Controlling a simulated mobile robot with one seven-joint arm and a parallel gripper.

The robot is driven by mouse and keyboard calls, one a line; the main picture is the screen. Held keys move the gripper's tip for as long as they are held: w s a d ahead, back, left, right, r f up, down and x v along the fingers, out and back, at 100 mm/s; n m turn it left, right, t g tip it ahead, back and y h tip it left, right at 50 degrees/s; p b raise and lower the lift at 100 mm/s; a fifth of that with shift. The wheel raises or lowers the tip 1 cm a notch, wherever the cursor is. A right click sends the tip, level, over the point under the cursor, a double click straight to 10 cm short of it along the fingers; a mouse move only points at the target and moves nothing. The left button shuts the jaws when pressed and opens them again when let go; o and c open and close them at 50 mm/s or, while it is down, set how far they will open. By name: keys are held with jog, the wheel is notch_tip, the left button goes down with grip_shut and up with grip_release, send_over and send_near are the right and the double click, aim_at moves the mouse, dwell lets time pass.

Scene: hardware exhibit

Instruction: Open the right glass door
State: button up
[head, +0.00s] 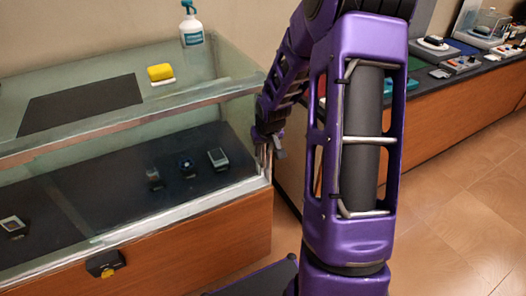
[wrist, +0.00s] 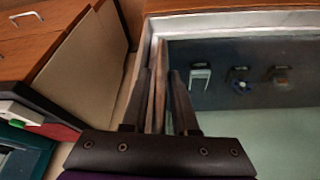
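The glass display case (head: 100,125) stands at left in the head view. Its right glass door (head: 215,135) is the front pane's right part; no gap shows, though a seam is hard to make out. The glass pane (wrist: 260,120) lies right of the fingers.
Inside the case are several small devices, including a watch (head: 186,166). A yellow sponge (head: 160,72) and a spray bottle (head: 191,25) are on top. A dark lock-like block (head: 105,263) is on the wooden front. A wooden counter (head: 450,105) stands right; the floor (head: 470,200) is clear.

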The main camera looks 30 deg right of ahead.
grip_shut()
dwell(1.4)
